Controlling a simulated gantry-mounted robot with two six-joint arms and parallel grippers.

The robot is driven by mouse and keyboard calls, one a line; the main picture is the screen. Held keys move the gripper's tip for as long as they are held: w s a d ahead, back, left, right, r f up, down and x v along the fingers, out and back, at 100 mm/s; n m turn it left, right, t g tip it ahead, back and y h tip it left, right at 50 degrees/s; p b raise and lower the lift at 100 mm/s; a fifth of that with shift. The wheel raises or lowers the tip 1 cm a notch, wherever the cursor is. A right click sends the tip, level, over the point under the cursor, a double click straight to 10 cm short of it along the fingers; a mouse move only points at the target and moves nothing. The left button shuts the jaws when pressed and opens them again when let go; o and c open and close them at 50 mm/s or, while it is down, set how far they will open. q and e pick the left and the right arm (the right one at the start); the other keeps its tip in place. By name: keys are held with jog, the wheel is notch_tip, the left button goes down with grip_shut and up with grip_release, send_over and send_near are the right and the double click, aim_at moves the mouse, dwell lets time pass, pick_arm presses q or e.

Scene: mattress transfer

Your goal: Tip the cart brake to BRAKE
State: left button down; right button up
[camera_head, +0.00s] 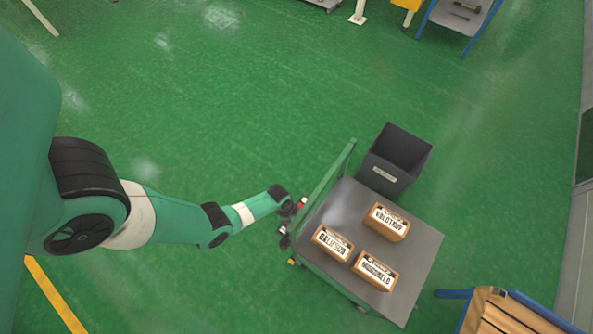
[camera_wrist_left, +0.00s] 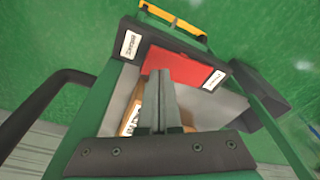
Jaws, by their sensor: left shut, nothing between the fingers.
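The cart (camera_head: 418,245) stands at the lower right of the head view. Its green handle frame (camera_head: 328,184) faces my left arm. My left gripper (camera_head: 291,222) is at this handle end, small and partly hidden by my wrist. In the left wrist view, the brake unit is a dark housing with a red rocker (camera_wrist_left: 181,64) between two white labels, too small to read surely. The shut, empty fingers of my left gripper (camera_wrist_left: 158,73) overlap the rocker's lower edge. I cannot tell whether they touch it, or which way it is tipped. My right gripper is out of view.
Three labelled cardboard boxes (camera_head: 376,272) lie on the cart. A dark open bin (camera_head: 391,172) stands behind it. A wooden-slatted pallet or bench (camera_head: 506,316) is at the lower right. The green floor left of and beyond the cart is clear.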

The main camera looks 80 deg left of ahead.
pick_arm(q)
jog(key=shift+f+b, duration=1.1)
dwell(0.6)
jog(key=shift+r, duration=0.15)
notch_tip(320, 180, up, 7)
jog(key=p, duration=0.7)
dwell(0.5)
